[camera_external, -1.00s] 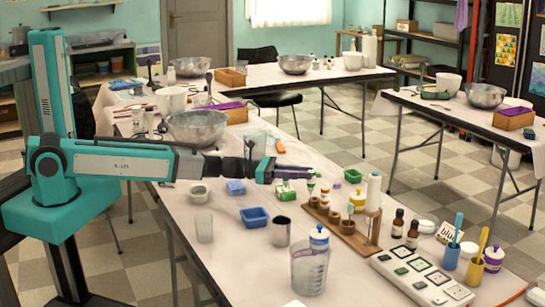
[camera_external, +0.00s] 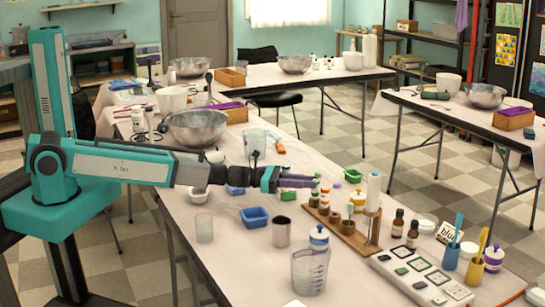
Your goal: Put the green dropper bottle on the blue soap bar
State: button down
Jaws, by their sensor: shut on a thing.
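My gripper (camera_external: 300,181), with purple fingers, is at the middle of the near table, just left of and above the wooden rack. It is shut on the green dropper bottle (camera_external: 317,184), a small green shape at the fingertips; its lower part is hard to make out against the small bottles behind it. The blue soap bar (camera_external: 235,190) lies on the table left of the gripper, below my forearm, which partly hides it. The bottle and the soap bar are well apart.
A wooden rack (camera_external: 343,231) holds small bottles and a tall white cylinder. A measuring jug (camera_external: 309,268) stands nearer. A metal bowl (camera_external: 197,128) is behind.

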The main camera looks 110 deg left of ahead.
jog(key=shift+f, duration=0.15)
jog(key=c, duration=1.5)
grip_release()
jog(key=shift+c, duration=0.2)
jog(key=shift+p, duration=0.35)
